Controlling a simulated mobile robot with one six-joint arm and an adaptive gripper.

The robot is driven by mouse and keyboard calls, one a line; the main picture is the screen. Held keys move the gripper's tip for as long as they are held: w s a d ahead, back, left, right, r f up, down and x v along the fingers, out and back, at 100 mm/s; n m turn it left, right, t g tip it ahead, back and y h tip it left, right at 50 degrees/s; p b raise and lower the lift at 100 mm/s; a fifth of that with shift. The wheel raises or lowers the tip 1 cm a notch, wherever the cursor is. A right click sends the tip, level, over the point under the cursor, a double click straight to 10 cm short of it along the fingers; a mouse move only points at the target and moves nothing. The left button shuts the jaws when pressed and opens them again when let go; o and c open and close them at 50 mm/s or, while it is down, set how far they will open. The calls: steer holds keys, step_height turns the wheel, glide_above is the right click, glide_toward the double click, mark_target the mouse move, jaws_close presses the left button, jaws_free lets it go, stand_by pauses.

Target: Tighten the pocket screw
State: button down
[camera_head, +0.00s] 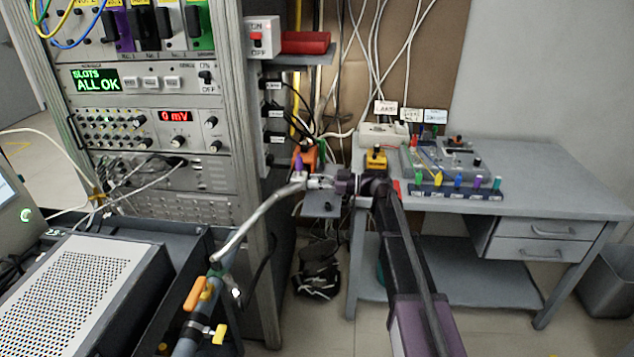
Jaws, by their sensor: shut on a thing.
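My gripper (316,183) points left from the end of my arm, beside the grey rack. Its fingers are shut on a small part at the upper end of a bent silver pipe. This part is too small, and too covered by the fingers, for me to tell whether it is the pocket screw. An orange block (306,159) with a small purple piece (298,164) sits just above and behind the fingertips. The silver pipe (257,216) runs down and left to a fitting with an orange valve handle (198,294) and a yellow one (216,333).
The instrument rack (239,130) stands close on the left, with a display reading "ALL OK". A grey workbench (552,180) with drawers is on the right and holds a row of coloured pieces (457,188). Cables hang behind my gripper. A grey bin (606,285) stands far right.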

steer(key=shift+m, duration=1.5)
steer(key=shift+c, duration=2.2)
jaws_free()
steer(key=shift+d, duration=0.15)
steer(key=d, duration=1.1)
steer(key=shift+s+d, duration=0.3)
steer(key=shift+d, duration=0.05)
